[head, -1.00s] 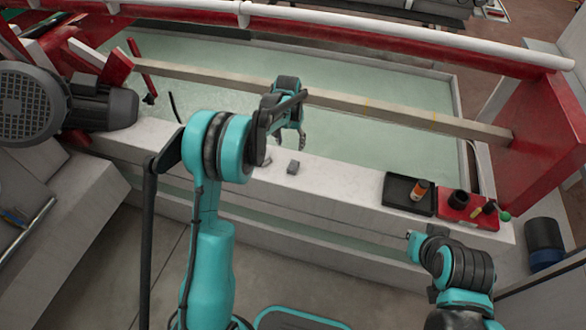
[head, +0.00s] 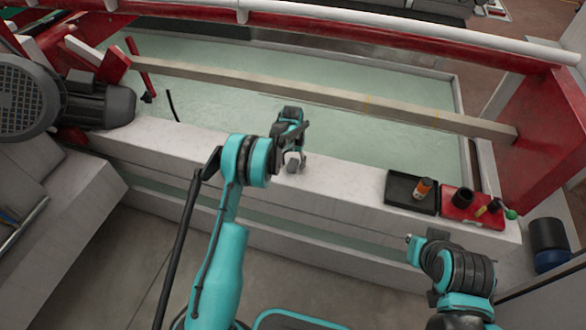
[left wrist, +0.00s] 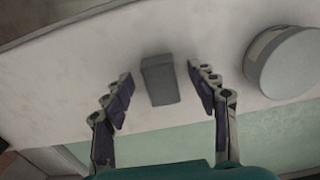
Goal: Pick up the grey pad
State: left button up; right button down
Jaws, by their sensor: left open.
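The grey pad (left wrist: 160,80) is a small dark grey block on the white ledge. In the left wrist view it lies between the two fingers, a little beyond their tips, with a gap on each side. My left gripper (left wrist: 158,82) is open and empty. In the head view my left gripper (head: 294,163) is low over the ledge and largely hides the pad. My right arm is at the lower right of the head view, in front of the ledge; its fingers are too unclear to read.
A round pale grey object (left wrist: 285,62) stands right of the pad in the left wrist view. A black tray (head: 400,194) with an orange bottle (head: 422,188) and a red tray (head: 470,211) stand on the ledge's right. A beam (head: 330,97) crosses behind; a motor (head: 100,103) stands left.

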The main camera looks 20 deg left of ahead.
pick_arm(q)
jog(key=shift+f, duration=0.15)
jog(key=c, duration=0.9)
jog(key=shift+c, duration=0.2)
